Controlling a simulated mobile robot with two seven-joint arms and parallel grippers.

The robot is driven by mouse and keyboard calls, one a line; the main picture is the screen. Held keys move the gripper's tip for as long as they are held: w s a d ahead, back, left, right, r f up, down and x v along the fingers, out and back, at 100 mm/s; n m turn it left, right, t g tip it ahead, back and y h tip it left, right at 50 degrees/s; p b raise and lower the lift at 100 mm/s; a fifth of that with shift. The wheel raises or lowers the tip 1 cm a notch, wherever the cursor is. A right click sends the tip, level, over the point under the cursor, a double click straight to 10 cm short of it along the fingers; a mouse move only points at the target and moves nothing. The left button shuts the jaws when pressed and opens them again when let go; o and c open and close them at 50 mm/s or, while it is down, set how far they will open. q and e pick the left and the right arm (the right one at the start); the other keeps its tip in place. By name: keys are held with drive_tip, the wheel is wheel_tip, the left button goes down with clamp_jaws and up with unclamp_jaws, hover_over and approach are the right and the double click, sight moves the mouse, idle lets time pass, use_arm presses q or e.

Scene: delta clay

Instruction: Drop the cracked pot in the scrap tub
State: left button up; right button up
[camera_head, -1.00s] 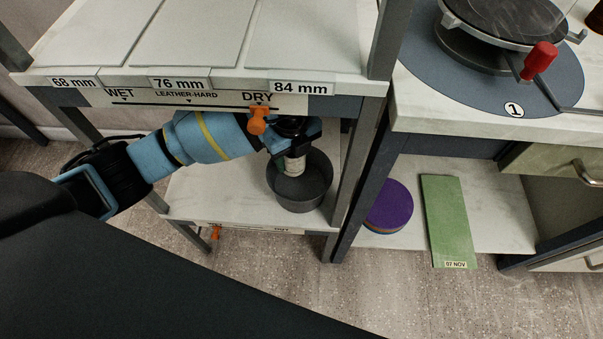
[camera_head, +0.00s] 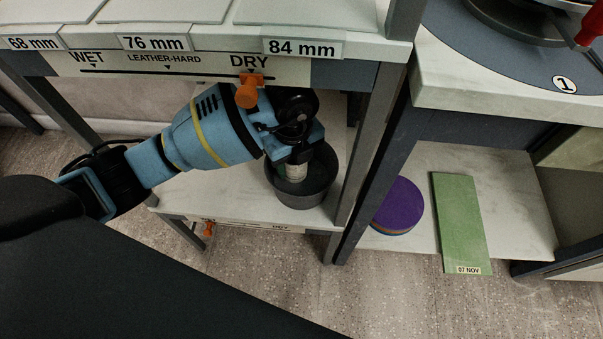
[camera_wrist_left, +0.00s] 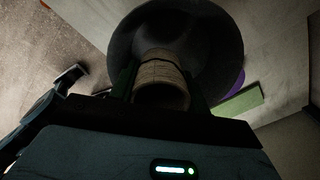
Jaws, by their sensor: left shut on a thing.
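My left gripper (camera_head: 298,168) reaches in under the upper shelf from the left and points down over a round dark grey tub (camera_head: 303,197). The tub stands on the lower white shelf. The gripper is shut on a small pale beige pot (camera_wrist_left: 161,72), which has dark lines across its side in the left wrist view. There the pot sits between the two fingers, with the tub (camera_wrist_left: 214,35) behind it. In the head view the pot is mostly hidden by the gripper. I cannot tell whether its lower end is below the tub's rim. My right gripper is not in view.
An orange knob (camera_head: 247,93) on the DRY scale hangs close above my left wrist. A grey rack post (camera_head: 362,170) stands right of the tub. Purple discs (camera_head: 400,203) and a green slab (camera_head: 459,220) lie on the neighbouring low shelf.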

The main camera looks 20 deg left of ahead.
use_arm(q)
drive_tip(key=o, duration=1.1)
drive_tip(key=shift+r, duration=0.15)
wheel_tip(320, 180, up, 8)
drive_tip(key=p, duration=0.3)
drive_tip(key=shift+f, duration=0.2)
